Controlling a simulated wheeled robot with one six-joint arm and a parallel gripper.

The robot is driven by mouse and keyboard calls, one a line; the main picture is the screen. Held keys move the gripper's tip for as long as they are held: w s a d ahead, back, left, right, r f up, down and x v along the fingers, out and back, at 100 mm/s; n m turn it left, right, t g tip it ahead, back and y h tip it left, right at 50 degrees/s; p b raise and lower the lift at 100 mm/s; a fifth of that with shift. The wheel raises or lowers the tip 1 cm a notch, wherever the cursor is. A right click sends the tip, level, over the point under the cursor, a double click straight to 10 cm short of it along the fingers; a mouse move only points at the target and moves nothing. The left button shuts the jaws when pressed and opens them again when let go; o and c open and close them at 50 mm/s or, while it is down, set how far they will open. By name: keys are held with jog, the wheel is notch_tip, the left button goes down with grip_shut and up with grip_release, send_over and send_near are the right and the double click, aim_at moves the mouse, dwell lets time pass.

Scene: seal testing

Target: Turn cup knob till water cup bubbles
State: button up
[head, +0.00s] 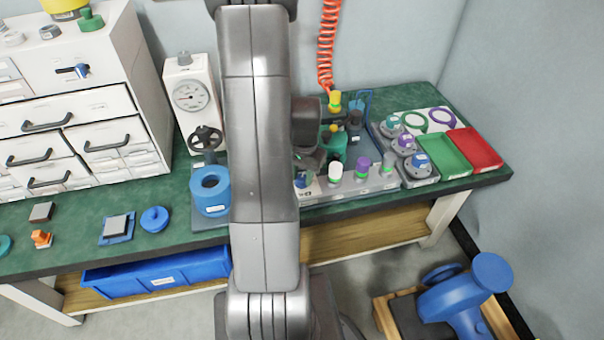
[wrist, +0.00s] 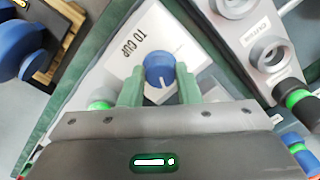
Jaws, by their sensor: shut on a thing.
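A blue round knob (wrist: 160,70) with a white pointer line sits on a light panel (wrist: 122,68) lettered "TO CUP" in the wrist view. My gripper (wrist: 159,88) has its two green fingers on either side of the knob, shut on it. In the head view my own arm covers much of the bench middle, and I cannot make out the knob in the grip there. I cannot pick out a water cup or any bubbles in either view.
Green (head: 444,154) and red (head: 474,149) trays lie right. An orange coiled hose (head: 326,45) hangs behind.

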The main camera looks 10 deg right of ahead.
aim_at(304, 178)
jog(key=o, duration=1)
jog(key=shift+r, duration=0.15)
jog(key=r+p, duration=0.1)
jog(key=r, duration=0.5)
jog(key=r+p, duration=0.1)
jog(key=r, duration=0.6)
jog(key=shift+s+d+r, duration=0.15)
jog(key=shift+d+r, duration=0.05)
jog(key=shift+r, duration=0.1)
jog(key=f+b, duration=0.1)
jog(key=f, duration=0.6)
jog(key=f+b, duration=0.1)
jog(key=f, duration=0.6)
jog(key=shift+a, duration=0.2)
jog(key=shift+r, duration=0.15)
